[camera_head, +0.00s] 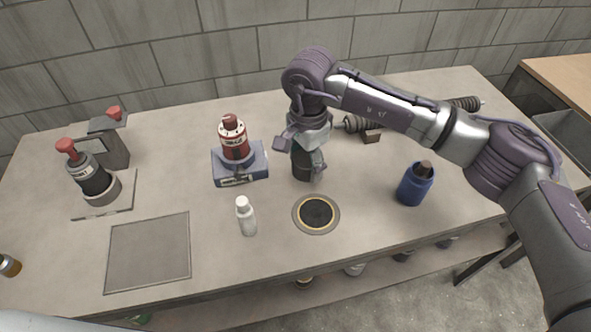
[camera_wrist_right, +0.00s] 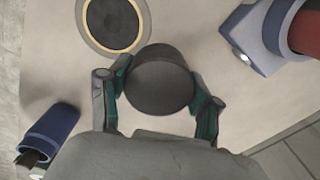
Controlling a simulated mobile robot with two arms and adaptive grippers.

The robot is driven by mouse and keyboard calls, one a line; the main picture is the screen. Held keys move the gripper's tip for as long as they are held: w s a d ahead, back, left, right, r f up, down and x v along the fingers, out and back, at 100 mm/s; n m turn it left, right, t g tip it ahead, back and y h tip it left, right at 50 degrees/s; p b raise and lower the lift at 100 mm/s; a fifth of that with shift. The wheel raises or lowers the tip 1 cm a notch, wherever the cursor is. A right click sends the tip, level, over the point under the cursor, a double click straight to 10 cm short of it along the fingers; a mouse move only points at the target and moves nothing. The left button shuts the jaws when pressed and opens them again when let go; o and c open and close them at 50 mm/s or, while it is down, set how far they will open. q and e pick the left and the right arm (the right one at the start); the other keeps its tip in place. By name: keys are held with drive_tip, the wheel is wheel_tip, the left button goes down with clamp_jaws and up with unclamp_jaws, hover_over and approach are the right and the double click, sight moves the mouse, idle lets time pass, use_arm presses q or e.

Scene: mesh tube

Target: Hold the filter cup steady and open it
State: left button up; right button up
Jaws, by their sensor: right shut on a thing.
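A dark grey cylindrical cup, which looks like the filter cup (camera_head: 303,168), stands upright on the table just behind the round black disc. My right gripper (camera_head: 303,155) comes down over it from above and is shut on it. In the right wrist view, the cup's round dark top (camera_wrist_right: 160,82) lies between the two fingers of my right gripper (camera_wrist_right: 160,98), one on each side. The cup's upper part is partly hidden by the gripper in the head view. Whether a lid sits on it cannot be told. My left gripper is not in view.
A round black disc with a pale ring (camera_head: 316,212) lies in front of the cup. A white bottle (camera_head: 246,217) and a red bottle on a blue base (camera_head: 240,167) stand to the left, a blue container (camera_head: 414,187) to the right. A flat grey plate (camera_head: 148,251) lies front left.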

sight(296, 182)
drive_tip(key=shift+w+a+f, duration=0.25)
drive_tip(key=shift+a+f, duration=0.15)
drive_tip(key=shift+a, duration=0.15)
drive_tip(key=shift+w+a+f, duration=0.25)
drive_tip(key=shift+a+f, duration=0.15)
drive_tip(key=shift+a, duration=0.15)
wheel_tip(296, 182, down, 4)
drive_tip(key=shift+r+p, duration=0.1)
drive_tip(key=shift+p, duration=0.4)
drive_tip(key=shift+f+b, duration=0.2)
drive_tip(key=shift+b, duration=0.1)
drive_tip(key=o, duration=1.3)
drive_tip(key=shift+c, duration=0.2)
